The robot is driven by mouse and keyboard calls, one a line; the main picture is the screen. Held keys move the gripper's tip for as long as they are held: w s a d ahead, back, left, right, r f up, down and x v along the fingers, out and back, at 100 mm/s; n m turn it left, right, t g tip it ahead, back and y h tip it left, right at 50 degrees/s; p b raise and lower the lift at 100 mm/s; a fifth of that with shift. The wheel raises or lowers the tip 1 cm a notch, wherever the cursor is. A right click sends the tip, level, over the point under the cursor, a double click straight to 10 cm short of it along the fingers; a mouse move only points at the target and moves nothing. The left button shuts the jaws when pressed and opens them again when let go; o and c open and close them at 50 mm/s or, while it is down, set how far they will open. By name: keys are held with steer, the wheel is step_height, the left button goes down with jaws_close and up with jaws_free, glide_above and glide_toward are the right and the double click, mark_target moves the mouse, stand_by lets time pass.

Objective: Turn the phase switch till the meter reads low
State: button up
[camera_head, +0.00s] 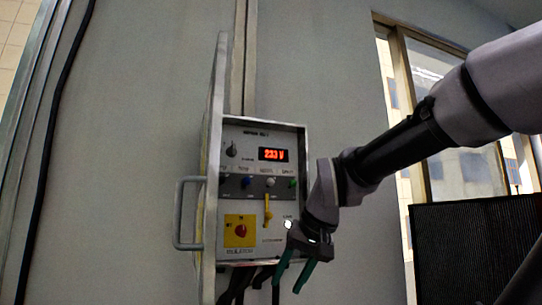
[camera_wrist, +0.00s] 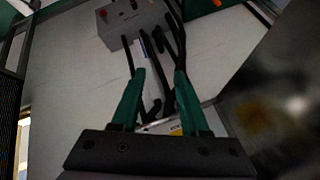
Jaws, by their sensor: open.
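The control box (camera_head: 259,268) is on the wall, with a red-lit meter (camera_head: 272,155) that seems to read 233 V. A small black knob (camera_head: 232,150) to the left of the meter looks like the phase switch; its label is too small to read. My gripper (camera_head: 296,279), with green fingers, is at the lower right of the box front, below and right of the knob and apart from it. In the wrist view my gripper (camera_wrist: 159,71) is open with nothing held between its fingers. The knob cannot be made out in that view.
A yellow plate with a red isolator knob (camera_head: 240,231), a yellow lever (camera_head: 267,208) and several coloured sockets share the panel. The open door has a grey handle (camera_head: 180,213) on the left. Black cables hang below. A dark mesh panel (camera_head: 476,250) stands right.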

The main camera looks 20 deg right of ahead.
steer(key=shift+r, duration=0.1)
stand_by(0.4)
steer(key=n+t+h, duration=0.2)
steer(key=n+t, duration=0.2)
steer(key=t, duration=0.7)
glide_toward(234, 146)
steer(key=w, duration=0.7)
steer(key=shift+w, duration=1.3)
jaws_close()
